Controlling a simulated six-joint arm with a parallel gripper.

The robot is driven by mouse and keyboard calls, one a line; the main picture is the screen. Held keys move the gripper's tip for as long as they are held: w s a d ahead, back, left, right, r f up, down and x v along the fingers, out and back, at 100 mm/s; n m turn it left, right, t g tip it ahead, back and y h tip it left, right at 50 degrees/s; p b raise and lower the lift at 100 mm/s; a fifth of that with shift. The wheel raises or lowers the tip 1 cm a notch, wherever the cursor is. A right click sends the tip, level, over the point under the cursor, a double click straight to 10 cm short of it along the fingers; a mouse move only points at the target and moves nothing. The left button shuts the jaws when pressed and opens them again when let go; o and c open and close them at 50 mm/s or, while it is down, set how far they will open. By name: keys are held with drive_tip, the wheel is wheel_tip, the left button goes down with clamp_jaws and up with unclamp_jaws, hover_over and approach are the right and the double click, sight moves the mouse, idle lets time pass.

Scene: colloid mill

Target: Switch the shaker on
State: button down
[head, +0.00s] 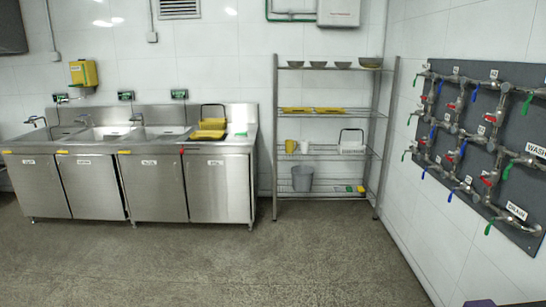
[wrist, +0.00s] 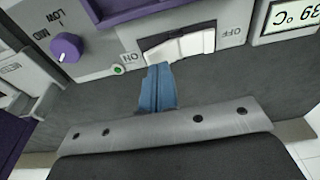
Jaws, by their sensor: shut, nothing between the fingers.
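The shaker's grey front panel (wrist: 100,75) fills the upper part of the wrist view and appears upside down. A white rocker switch (wrist: 185,45) sits in it, with the ON mark at its left end and the OFF mark at its right end. My gripper (wrist: 158,68) has its blue fingers closed together and empty. Their tips are at the left, ON-side end of the rocker and hide its lower edge there; I cannot tell whether they touch. A small round green indicator (wrist: 118,70) is left of the fingers. The head view shows neither the switch nor my gripper.
The panel also has a purple knob (wrist: 66,47) with LOW and MID marks, and a display (wrist: 291,16) reading 39 °C. In the head view, steel sinks (head: 130,180), a wire rack (head: 325,155) and a valve board (head: 480,150) stand along the walls. The floor between is clear.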

drive_tip(key=shift+f, duration=0.95)
idle(0.3)
drive_tip(key=shift+r, duration=3.55)
drive_tip(key=shift+f, duration=3.45)
drive_tip(key=shift+r, duration=0.1)
wheel_tip(320, 180, up, 10)
drive_tip(key=n, duration=0.1)
drive_tip(key=shift+w+a, duration=0.15)
drive_tip(key=shift+w, duration=0.05)
